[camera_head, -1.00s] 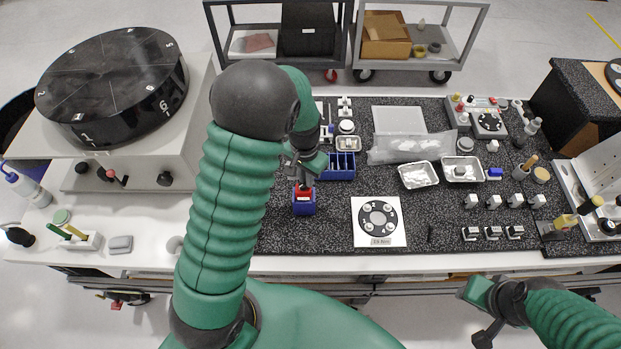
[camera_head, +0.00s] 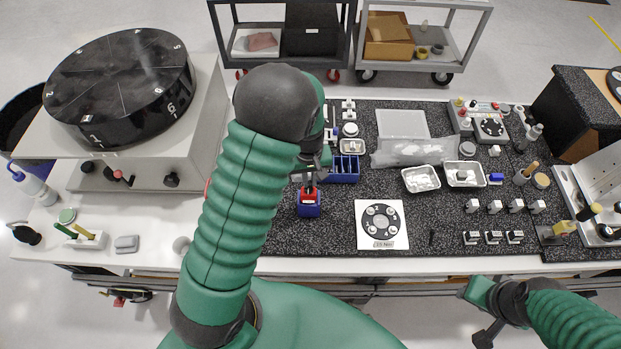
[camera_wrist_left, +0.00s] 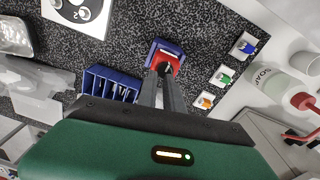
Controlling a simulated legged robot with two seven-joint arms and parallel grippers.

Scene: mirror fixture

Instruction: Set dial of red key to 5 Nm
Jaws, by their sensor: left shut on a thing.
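The red key (camera_head: 309,194) stands in a small blue holder (camera_head: 309,210) on the speckled black mat, left of the white plate with a black disc. It also shows in the left wrist view (camera_wrist_left: 168,62), inside the blue holder (camera_wrist_left: 157,45). My left gripper (camera_wrist_left: 168,74) comes down over the key and is shut on its upper part. The fingers hide much of the key, and its dial marks cannot be read. My right gripper (camera_head: 484,312) hangs in front of the table at lower right, away from the key; its jaws are unclear.
A blue compartment bin (camera_head: 344,170) stands just behind the holder. The white plate (camera_head: 382,225) with a black ring lies to the right. Metal trays (camera_head: 421,179) and several small blocks (camera_head: 493,237) are farther right. A large black turntable (camera_head: 120,85) stands at left.

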